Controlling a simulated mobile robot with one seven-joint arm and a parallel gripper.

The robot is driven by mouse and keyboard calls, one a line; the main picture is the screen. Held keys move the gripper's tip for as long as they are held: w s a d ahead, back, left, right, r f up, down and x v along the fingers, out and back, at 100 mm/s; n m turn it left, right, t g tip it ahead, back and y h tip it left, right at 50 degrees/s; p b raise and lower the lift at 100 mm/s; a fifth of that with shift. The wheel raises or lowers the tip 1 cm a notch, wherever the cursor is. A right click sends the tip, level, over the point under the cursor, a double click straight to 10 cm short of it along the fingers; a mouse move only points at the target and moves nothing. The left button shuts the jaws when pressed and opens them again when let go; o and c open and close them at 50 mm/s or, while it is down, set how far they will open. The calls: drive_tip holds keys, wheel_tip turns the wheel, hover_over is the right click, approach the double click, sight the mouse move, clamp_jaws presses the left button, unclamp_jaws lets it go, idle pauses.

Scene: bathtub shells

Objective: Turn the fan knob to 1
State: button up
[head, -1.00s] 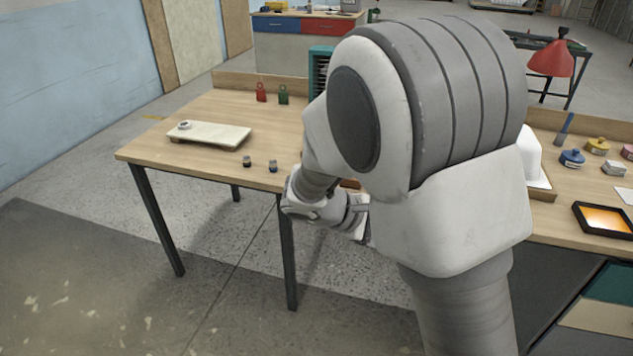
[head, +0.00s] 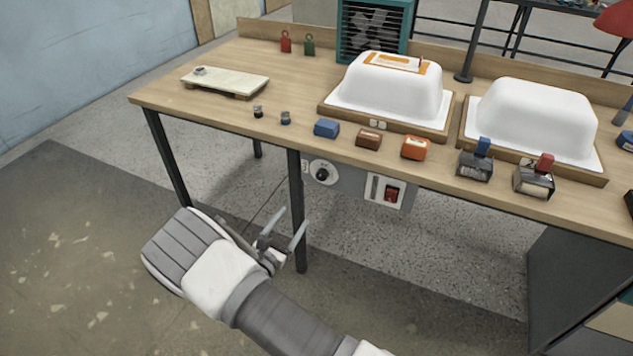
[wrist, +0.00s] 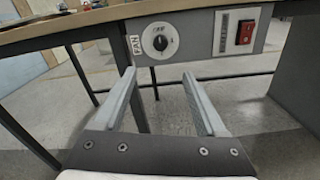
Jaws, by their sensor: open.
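The fan knob (head: 322,174) is a black knob on a round white dial, set in a grey panel under the table's front edge. In the wrist view the knob (wrist: 160,43) is ahead of and above my fingertips, beside a label reading FAN (wrist: 135,46). The dial's markings are too small to read surely. My gripper (head: 288,229) is open and empty, below and to the left of the knob and apart from it. In the wrist view its two fingers (wrist: 158,76) stand wide apart with nothing between them. The teal fan (head: 375,30) stands at the table's back.
A red rocker switch (head: 391,194) sits right of the knob on the panel. The wooden table (head: 225,105) overhangs it, with a dark leg (head: 297,215) close to my gripper. White moulds (head: 530,120) and small blocks stand on top. The floor in front is clear.

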sight(320, 178)
drive_tip(key=b+x, duration=0.2)
drive_tip(key=x, duration=1.5)
drive_tip(key=shift+w+d+b, duration=0.1)
drive_tip(key=shift+b, duration=0.3)
clamp_jaws()
